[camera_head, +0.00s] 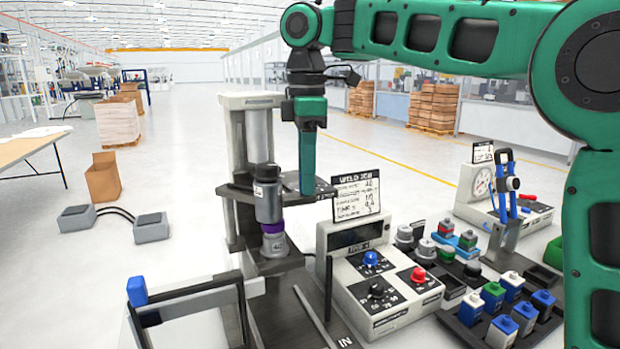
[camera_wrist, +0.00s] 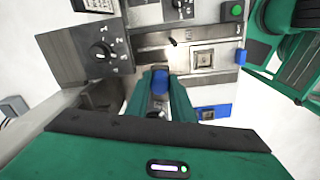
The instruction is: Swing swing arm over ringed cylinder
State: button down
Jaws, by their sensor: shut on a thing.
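The swing arm (camera_head: 238,190) is a dark flat arm reaching out from a grey column, with a grey cylindrical head (camera_head: 268,200) on it. The ringed cylinder (camera_head: 274,246) is grey with a purple ring at its top and stands on the dark base. The head appears directly above it in the head view; any gap between them is too small to tell. My green gripper (camera_head: 306,188) points down at the right end of the swing arm. In the wrist view its fingers are shut around a blue-topped handle (camera_wrist: 160,82). The fingers hide this handle in the head view.
A control box (camera_head: 385,290) with knobs and a sign stands right of the base. A rack of blue, green and white pieces (camera_head: 467,337) is at the lower right. A frame with a blue handle (camera_head: 137,291) is at the front left. A gauge unit (camera_head: 478,186) stands farther right.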

jog(key=shift+w+d+f, duration=0.15)
jog(key=shift+d, duration=0.1)
jog(key=c, duration=1.5)
grip_release()
jog(key=shift+c, duration=0.2)
notch_tip(320, 180, up, 11)
jog(key=shift+f, duration=0.1)
